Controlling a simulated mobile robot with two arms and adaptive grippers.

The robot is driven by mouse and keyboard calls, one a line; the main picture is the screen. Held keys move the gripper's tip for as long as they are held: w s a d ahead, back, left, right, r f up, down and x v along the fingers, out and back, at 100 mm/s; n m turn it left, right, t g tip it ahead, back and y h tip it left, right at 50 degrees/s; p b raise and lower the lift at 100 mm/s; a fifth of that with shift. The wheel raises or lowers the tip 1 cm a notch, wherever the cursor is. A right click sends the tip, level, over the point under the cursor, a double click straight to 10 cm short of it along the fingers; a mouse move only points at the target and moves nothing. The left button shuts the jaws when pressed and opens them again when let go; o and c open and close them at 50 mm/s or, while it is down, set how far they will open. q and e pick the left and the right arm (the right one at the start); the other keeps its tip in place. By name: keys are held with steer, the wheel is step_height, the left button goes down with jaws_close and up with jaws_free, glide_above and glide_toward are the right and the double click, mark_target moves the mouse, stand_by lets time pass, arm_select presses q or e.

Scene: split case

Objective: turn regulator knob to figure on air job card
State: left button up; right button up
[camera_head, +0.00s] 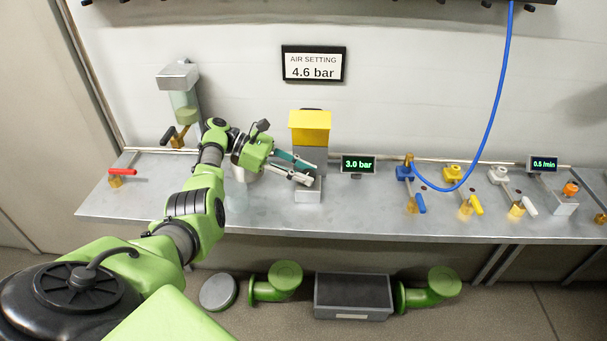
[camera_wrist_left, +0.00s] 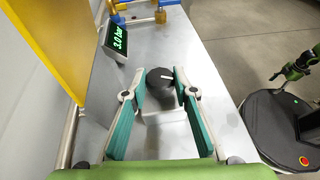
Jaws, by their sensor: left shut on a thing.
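The air job card (camera_head: 313,65) on the wall reads "AIR SETTING 4.6 bar". The pressure display (camera_head: 358,164) reads 3.0 bar in green; it also shows in the left wrist view (camera_wrist_left: 117,40). The regulator (camera_head: 311,128) has a yellow top above a grey body. My left gripper (camera_head: 311,173) is at the front of the regulator. In the left wrist view its teal-padded fingers (camera_wrist_left: 162,76) are shut around the black regulator knob (camera_wrist_left: 160,80), which has a pale pointer mark. The knob is hidden in the head view. Part of my right arm (camera_wrist_left: 298,66) shows small there.
A red-handled valve (camera_head: 122,172) and a clear-bowled unit (camera_head: 183,100) stand left. Blue (camera_head: 420,203), yellow (camera_head: 476,205) and white (camera_head: 528,205) valve levers stand right, with a blue hose (camera_head: 494,110) above. A grey bin (camera_head: 352,296) is below the bench.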

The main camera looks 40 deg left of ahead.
arm_select(q)
steer(key=o, duration=1.1)
steer(key=v, duration=0.7)
steer(key=shift+a, duration=0.15)
steer(key=shift+r, duration=0.1)
